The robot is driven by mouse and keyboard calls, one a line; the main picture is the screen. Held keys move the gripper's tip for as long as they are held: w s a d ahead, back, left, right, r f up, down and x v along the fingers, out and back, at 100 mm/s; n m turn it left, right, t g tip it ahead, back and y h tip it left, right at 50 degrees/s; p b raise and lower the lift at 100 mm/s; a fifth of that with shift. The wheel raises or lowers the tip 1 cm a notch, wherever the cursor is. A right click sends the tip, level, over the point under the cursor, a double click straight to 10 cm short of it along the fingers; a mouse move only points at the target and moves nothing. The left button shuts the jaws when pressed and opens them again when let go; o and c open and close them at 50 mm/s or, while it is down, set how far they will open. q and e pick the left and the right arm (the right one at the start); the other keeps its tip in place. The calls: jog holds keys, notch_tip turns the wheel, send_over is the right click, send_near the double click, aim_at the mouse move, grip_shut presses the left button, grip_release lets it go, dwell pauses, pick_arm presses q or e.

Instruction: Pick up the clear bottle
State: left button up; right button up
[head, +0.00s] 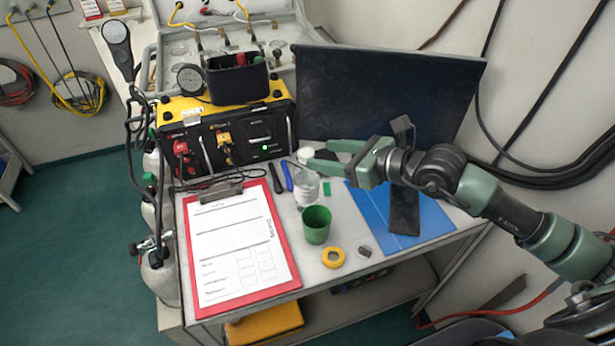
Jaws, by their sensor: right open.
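The clear bottle (307,190) stands upright on the white bench top, just behind a green cup (316,225) that hides part of its base. My right gripper (320,155) reaches in from the right, above and behind the bottle in the picture. Its green fingers are apart and point left, with nothing seen held between them. A white round thing (305,155) shows close to the fingertips; I cannot tell what it is. My left gripper is not in view.
A red clipboard (293,268) lies left of the cup. A yellow-black air panel (225,140) stands behind. A yellow ring (333,257) lies in front, a blue mat (425,225) lies right. A dark screen (390,95) rises at the back. Pens (287,175) lie left of the bottle.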

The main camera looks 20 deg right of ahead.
aim_at(308, 153)
jog(key=shift+p+x, duration=0.6)
jog(key=shift+x, duration=0.6)
jog(key=p+x, duration=0.1)
jog(key=x, duration=0.1)
jog(key=p+x, duration=0.1)
jog(key=x, duration=0.1)
jog(key=shift+w+d+f, duration=0.2)
jog(key=shift+w+f, duration=0.1)
jog(key=shift+w, duration=0.05)
jog(key=shift+w+a+f, duration=0.15)
jog(key=shift+a+f, duration=0.05)
jog(key=shift+f, duration=0.05)
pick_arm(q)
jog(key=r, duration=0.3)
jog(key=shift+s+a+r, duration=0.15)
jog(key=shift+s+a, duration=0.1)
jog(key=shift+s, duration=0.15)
pick_arm(e)
grip_shut()
